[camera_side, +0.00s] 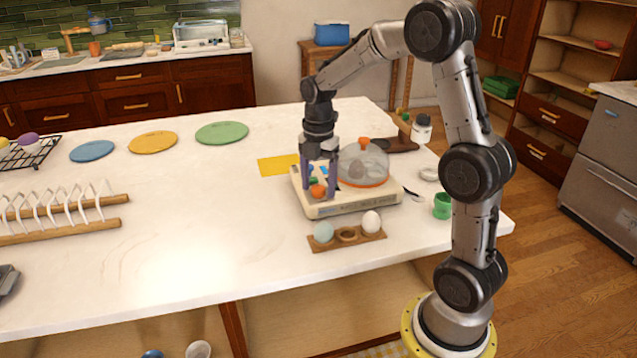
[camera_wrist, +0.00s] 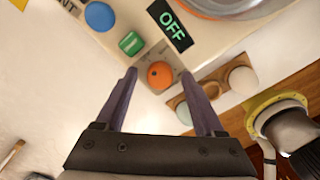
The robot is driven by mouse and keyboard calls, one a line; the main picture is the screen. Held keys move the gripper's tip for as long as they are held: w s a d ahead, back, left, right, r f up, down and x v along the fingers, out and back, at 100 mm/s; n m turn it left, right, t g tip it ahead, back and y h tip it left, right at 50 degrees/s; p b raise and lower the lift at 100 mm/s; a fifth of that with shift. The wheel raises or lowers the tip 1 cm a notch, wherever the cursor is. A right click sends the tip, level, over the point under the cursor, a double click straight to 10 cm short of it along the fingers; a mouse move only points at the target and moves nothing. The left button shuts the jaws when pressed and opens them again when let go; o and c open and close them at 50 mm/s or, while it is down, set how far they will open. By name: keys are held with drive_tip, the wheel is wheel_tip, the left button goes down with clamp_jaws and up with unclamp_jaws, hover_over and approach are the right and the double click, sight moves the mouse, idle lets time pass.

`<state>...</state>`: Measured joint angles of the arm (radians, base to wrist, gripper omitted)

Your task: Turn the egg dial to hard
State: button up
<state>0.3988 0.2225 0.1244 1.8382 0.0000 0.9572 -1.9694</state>
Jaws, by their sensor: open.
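The egg cooker (camera_side: 347,202) is a cream base with a clear dome (camera_side: 362,164) on it. Its orange dial (camera_wrist: 160,75) sits at a corner of the base and shows in the side view (camera_side: 318,191). My gripper (camera_wrist: 159,73) is open, pointing down, with one purple finger on each side of the dial. A gap shows between each finger and the dial in the wrist view; contact cannot be told. A black display (camera_wrist: 170,25) on the base reads OFF. The dial's markings are too small to read.
A green button (camera_wrist: 131,43) and a blue button (camera_wrist: 99,16) lie beside the dial. A wooden egg holder (camera_side: 347,236) with a bluish egg (camera_side: 323,232) and a white egg (camera_side: 371,222) stands in front. A green cup (camera_side: 442,206) is to the right.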

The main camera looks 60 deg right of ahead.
drive_tip(key=shift+c, duration=0.2)
clamp_jaws()
